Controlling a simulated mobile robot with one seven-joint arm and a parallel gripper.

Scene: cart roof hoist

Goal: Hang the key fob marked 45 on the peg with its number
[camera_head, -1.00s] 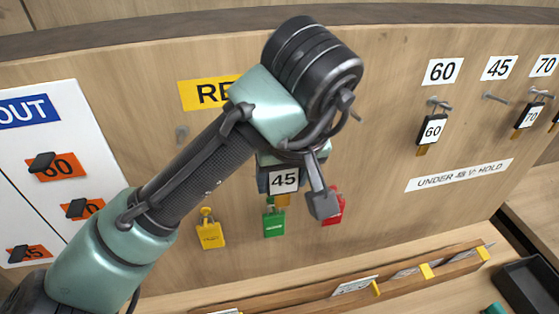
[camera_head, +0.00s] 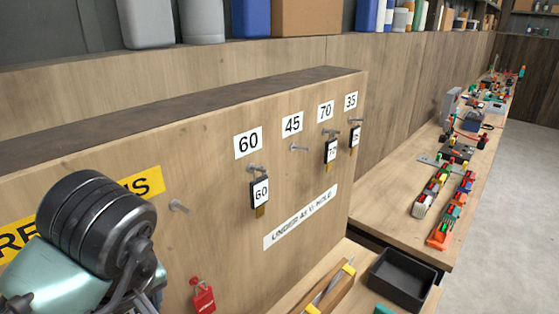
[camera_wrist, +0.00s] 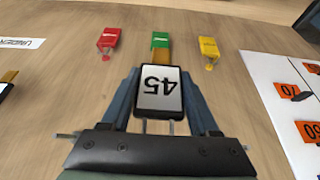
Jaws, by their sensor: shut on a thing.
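My gripper (camera_wrist: 160,108) is shut on the key fob marked 45 (camera_wrist: 158,90) in the wrist view. The fob is a white-faced black tag with a brass part at its end, and its number appears upside down there. In the head view my wrist is at the lower left, and the jaws and held fob are out of sight. The 45 label (camera_head: 292,124) is on the wooden board, with an empty metal peg (camera_head: 299,148) below it. My arm is well to the left of this peg.
Fobs hang under the neighbouring labels: the 60 fob (camera_head: 260,192), the 70 fob (camera_head: 331,151) and the 35 fob (camera_head: 354,137). A red padlock (camera_head: 203,296) hangs low on the board. A black tray (camera_head: 402,280) sits on the bench at right.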

